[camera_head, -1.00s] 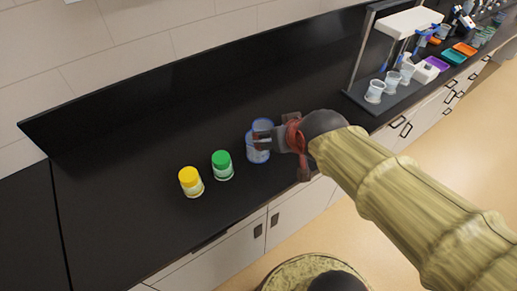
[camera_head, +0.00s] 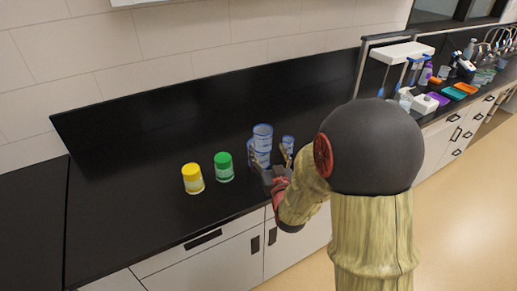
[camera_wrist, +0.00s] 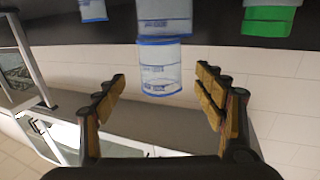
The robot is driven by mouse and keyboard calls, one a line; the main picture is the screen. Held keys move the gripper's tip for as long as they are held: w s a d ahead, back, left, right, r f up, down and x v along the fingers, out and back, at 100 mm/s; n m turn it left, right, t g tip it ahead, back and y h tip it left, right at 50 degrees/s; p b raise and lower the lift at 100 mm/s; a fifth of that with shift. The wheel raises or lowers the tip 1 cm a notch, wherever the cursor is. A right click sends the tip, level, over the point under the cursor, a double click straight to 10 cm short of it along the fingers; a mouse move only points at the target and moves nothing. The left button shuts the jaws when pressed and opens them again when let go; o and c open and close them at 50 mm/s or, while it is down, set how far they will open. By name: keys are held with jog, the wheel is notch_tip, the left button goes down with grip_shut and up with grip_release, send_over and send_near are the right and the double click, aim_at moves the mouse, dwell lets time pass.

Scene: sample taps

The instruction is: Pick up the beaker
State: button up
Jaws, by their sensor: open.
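Clear beakers with blue rims and markings stand close together on the black counter. One beaker (camera_head: 262,131) shows above another (camera_head: 261,155) in the head view; I cannot tell whether it is stacked or behind. A smaller-looking beaker (camera_head: 288,142) is to their right. My gripper (camera_head: 271,167) is at their near side, partly hiding them. In the wrist view, which is upside down, my open gripper (camera_wrist: 160,78) has its fingers either side of one beaker (camera_wrist: 160,70), not visibly touching it. Another beaker (camera_wrist: 165,16) adjoins it above.
A green-lidded jar (camera_head: 224,167) and a yellow-lidded jar (camera_head: 193,179) stand left of the beakers. A white-topped rack (camera_head: 398,52) and coloured trays (camera_head: 453,93) are at the right. The counter (camera_head: 120,165) is clear at far left.

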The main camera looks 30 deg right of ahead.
aim_at(261, 131)
jog(key=x, duration=0.2)
jog(key=b+x, duration=0.1)
jog(key=x, duration=0.4)
jog(key=shift+w+d+r+b, duration=0.1)
jog(key=shift+w+r+b, duration=0.2)
jog(key=shift+r+b, duration=0.1)
jog(key=c, duration=1.1)
jog(key=shift+c, duration=0.4)
